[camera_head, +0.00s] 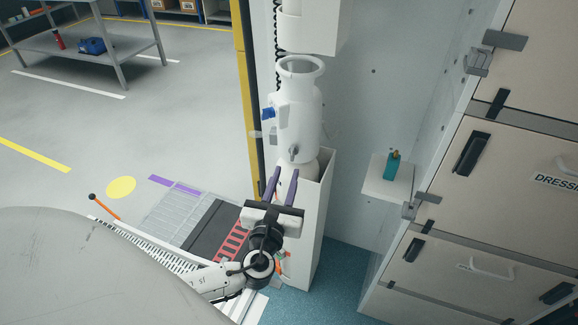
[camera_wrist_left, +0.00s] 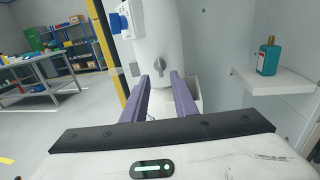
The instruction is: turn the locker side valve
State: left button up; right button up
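A white tank (camera_head: 300,110) stands upright in a white open-topped holder (camera_head: 306,218) against the wall. A small grey valve knob (camera_head: 294,151) is on its front, low down; it also shows in the left wrist view (camera_wrist_left: 159,65). A blue fitting (camera_head: 268,113) is on the tank's left side, also in the left wrist view (camera_wrist_left: 118,22). Which of the two is the named valve I cannot tell. My left gripper (camera_head: 284,172) is open and empty, its purple fingers pointing at the tank just below the grey knob, apart from it. My right gripper is not in view.
A teal bottle (camera_head: 392,165) stands on a small white shelf (camera_head: 378,188) to the right. Tan drawers (camera_head: 500,190) with dark latches fill the right side. A yellow post (camera_head: 243,80) rises left of the tank. A grey table (camera_head: 95,40) stands far left, with open floor before it.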

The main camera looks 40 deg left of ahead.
pick_arm(q)
jog(key=v, duration=0.4)
jog(key=shift+s, duration=0.1)
dwell(0.3)
jog(key=s+d+f+n+g+h, duration=0.25)
jog(key=s+f+n, duration=0.2)
jog(key=f, duration=0.25)
jog(key=s+d+f+n+g+h, duration=0.2)
jog(key=s+f+n+g, duration=0.1)
jog(key=f+n, duration=0.35)
jog(key=s+d+f+n+g+h, duration=0.1)
jog(key=s+d+f+n+h, duration=0.1)
jog(key=s+d+n, duration=0.3)
jog(key=s+d+f+n+g+h, duration=0.1)
jog(key=s+d+f+n+h, duration=0.2)
jog(key=n, duration=1)
jog(key=shift+s+d+f+n, duration=0.3)
jog(key=shift+s+d, duration=0.65)
jog(key=shift+s, duration=0.25)
jog(key=shift+s+a, duration=0.1)
